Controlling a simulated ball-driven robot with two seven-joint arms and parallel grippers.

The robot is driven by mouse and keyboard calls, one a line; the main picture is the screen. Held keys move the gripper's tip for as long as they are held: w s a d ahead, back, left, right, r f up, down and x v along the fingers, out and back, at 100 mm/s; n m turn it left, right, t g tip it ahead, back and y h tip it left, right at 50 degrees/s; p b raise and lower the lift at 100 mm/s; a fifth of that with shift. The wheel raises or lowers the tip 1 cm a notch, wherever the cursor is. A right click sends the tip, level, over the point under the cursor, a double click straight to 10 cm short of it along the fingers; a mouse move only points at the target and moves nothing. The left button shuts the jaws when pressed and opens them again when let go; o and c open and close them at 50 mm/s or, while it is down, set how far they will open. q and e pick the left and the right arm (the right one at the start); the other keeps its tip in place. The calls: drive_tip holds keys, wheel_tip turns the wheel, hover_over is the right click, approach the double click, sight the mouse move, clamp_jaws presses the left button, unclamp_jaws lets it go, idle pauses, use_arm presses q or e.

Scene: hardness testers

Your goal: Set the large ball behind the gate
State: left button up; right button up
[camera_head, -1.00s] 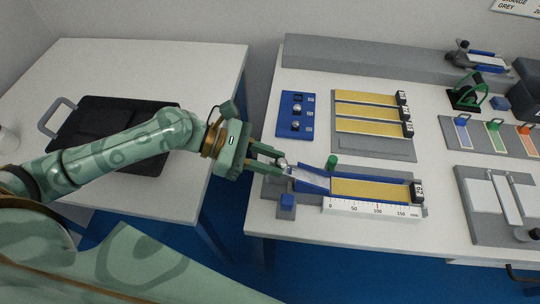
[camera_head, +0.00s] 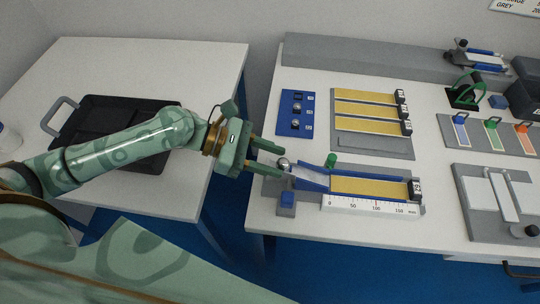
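The large ball (camera_head: 283,164), shiny and silver, sits at the upper left end of a blue-sided ramp (camera_head: 312,180). A green knob (camera_head: 331,160) stands at the ramp's far side, right of the ball; I cannot tell for sure which part is the gate. My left gripper (camera_head: 279,162) is open, with its fingers on either side of the ball and a visible gap from it. A yellow strip (camera_head: 368,188) lies beyond the ramp's right end, with a white scale in front. My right gripper is not in view.
A blue holder (camera_head: 297,98) with small silver balls lies behind the ramp. Several yellow strips (camera_head: 365,112) lie on a grey board. A blue block (camera_head: 287,199) stands in front of the ramp. A black tray (camera_head: 80,120) is on the left table, with a gap between tables.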

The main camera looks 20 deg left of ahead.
use_arm(q)
drive_tip(key=shift+o, duration=0.6)
drive_tip(key=shift+a, duration=0.1)
drive_tip(key=shift+s+a+r, duration=0.1)
drive_tip(key=shift+a+r, duration=0.05)
drive_tip(key=shift+a, duration=0.15)
drive_tip(key=p+v, duration=0.4)
drive_tip(key=v, duration=1.1)
drive_tip(key=shift+a+p, duration=0.2)
drive_tip(key=shift+p, duration=0.1)
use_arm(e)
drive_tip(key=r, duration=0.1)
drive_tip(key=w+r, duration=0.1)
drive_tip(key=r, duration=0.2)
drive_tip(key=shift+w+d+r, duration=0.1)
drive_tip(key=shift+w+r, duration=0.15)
